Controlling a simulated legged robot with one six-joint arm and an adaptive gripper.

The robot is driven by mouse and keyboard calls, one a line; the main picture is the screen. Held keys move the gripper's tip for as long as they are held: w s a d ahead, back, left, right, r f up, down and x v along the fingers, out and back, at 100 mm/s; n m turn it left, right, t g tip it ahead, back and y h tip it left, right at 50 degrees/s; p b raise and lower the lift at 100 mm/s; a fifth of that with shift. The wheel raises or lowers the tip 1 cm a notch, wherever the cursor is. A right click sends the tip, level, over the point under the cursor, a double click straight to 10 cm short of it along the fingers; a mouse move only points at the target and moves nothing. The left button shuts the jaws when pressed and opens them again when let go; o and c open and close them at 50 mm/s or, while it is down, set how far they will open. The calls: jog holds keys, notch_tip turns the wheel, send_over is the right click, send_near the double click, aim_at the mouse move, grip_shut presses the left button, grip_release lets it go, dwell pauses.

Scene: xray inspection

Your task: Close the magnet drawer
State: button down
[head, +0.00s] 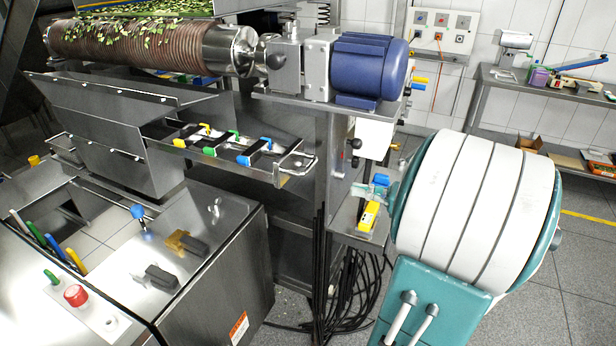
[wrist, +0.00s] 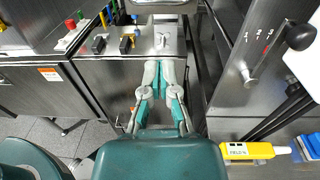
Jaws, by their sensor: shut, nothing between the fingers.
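The magnet drawer (head: 222,160) is a shallow metal tray with black bars and yellow, green and blue end pieces. It sticks out to the right from under the ribbed roller in the head view. A metal piece at the wrist view's top edge may be the drawer's end; I cannot tell.
A yellow device (head: 369,216) lies on a small shelf. Black cables (head: 345,285) hang below.

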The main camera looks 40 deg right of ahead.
aim_at(305, 172)
jog(key=shift+m+t+h, duration=0.3)
jog(key=shift+m, duration=0.2)
jog(key=x, duration=1.2)
jog(key=shift+w+d+r, duration=0.1)
jog(key=shift+w+d, duration=0.2)
jog(key=shift+w, duration=0.1)
jog(key=x, duration=3.2)
jog(key=shift+w, duration=0.35)
